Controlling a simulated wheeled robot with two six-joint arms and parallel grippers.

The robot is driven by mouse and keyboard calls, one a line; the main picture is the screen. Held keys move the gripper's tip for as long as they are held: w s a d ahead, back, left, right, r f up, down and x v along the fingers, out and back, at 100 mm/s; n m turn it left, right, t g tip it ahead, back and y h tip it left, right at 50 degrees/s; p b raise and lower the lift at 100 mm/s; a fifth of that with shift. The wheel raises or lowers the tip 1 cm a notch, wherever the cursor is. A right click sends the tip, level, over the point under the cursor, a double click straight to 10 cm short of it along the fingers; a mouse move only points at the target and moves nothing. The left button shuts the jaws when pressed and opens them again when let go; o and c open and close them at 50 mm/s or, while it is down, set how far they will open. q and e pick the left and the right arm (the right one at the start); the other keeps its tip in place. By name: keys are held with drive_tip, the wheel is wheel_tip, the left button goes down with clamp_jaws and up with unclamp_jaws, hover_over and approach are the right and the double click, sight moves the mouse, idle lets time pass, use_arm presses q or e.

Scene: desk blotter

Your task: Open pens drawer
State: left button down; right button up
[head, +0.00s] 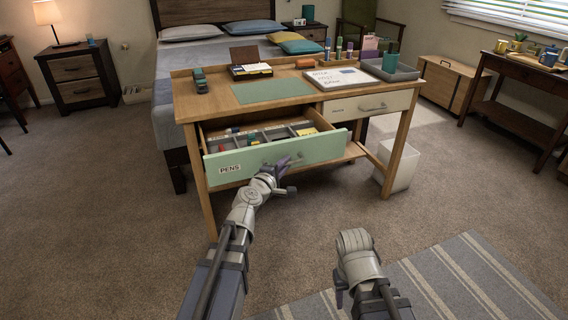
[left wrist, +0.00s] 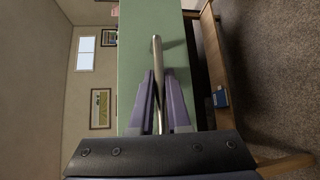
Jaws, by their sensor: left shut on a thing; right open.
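The pens drawer (head: 278,156) has a pale green front with a "PENS" label and stands pulled out of the left side of the wooden desk (head: 180,100). Several pens and dividers show inside it.
A cream drawer (head: 367,106) to the right is closed. A white bin (head: 397,165) stands under the desk's right side. On the desktop are a green blotter (head: 272,91), a whiteboard-like pad (head: 341,79) and a grey tray (head: 390,70).

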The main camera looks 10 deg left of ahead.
use_arm(q)
drive_tip(key=c, duration=0.9)
unclamp_jaws()
